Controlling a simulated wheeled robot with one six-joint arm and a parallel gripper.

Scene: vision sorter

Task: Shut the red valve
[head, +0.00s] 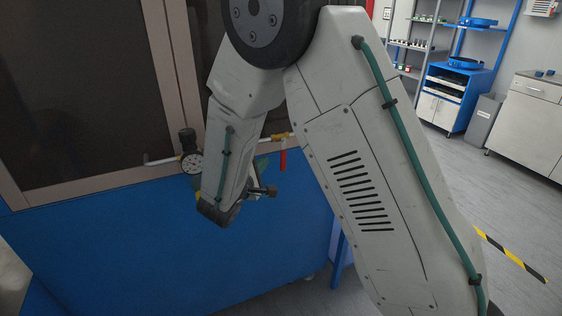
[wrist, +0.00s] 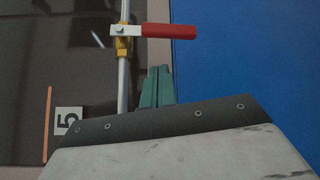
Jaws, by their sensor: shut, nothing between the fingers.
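The red valve lever (wrist: 168,30) is in the upper middle of the wrist view. It is fixed to a brass valve body (wrist: 123,46) on a metal pipe (wrist: 122,82) and lies crosswise to the pipe. In the head view the red lever (head: 283,161) hangs down from the pipe, just right of my forearm. My gripper (wrist: 157,72) has teal fingers, shut and empty. In the wrist view their tips are below the lever with a visible gap.
A round gauge (head: 192,160) sits on the pipe left of my forearm. Behind is a dark-windowed cabinet with a blue lower panel (head: 150,250). Open floor (head: 430,190) lies to the right, with shelves and a bin (head: 480,122) beyond.

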